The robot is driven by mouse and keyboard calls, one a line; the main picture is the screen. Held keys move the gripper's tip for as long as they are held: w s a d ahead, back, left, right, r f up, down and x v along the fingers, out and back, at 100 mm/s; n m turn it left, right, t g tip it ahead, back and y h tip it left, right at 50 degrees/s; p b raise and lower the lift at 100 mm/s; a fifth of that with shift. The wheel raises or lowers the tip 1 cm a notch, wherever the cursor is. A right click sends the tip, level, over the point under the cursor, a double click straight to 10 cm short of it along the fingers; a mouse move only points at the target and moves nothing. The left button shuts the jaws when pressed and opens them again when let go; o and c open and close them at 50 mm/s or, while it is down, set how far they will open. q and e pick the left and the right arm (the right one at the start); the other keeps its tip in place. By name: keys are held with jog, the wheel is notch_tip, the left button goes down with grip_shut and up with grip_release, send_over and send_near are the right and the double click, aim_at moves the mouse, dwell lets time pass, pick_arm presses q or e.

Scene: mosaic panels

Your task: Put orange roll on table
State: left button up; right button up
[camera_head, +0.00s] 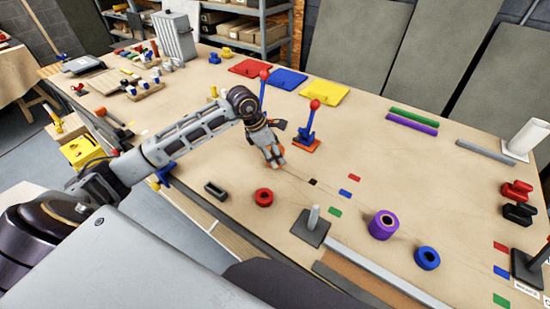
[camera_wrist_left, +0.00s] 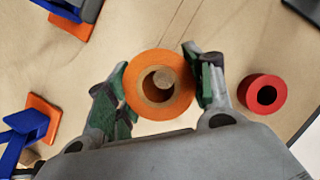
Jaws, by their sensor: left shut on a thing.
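The orange roll (camera_wrist_left: 135,83) sits between the fingers of my left gripper (camera_wrist_left: 163,87) in the left wrist view, seen from above with a brown core. My left gripper is shut on its sides. In the head view my left gripper (camera_head: 274,160) is low over the middle of the table (camera_head: 345,160), and only a little orange of the roll shows at its fingertips. I cannot tell whether the roll touches the table. A round tan shape shows inside the core; I cannot tell if it is a peg. My right gripper is not in view.
A red roll (camera_head: 264,197) lies near the gripper. Purple (camera_head: 383,225) and blue (camera_head: 427,258) rolls are at right, by a grey post (camera_head: 312,225). A blue clamp with a red knob (camera_head: 308,138) stands close behind the gripper.

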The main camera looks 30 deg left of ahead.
aim_at(270, 150)
pick_arm(q)
jog(key=shift+f, duration=1.25)
jog(key=shift+f, duration=0.2)
jog(key=o, duration=1.1)
jog(key=shift+r, duration=0.2)
jog(key=shift+s+a+r, duration=0.1)
jog(key=shift+a+r, duration=0.15)
jog(key=shift+r, duration=0.3)
jog(key=b+v, duration=0.2)
jog(key=v, duration=0.7)
jog(key=shift+v, duration=0.85)
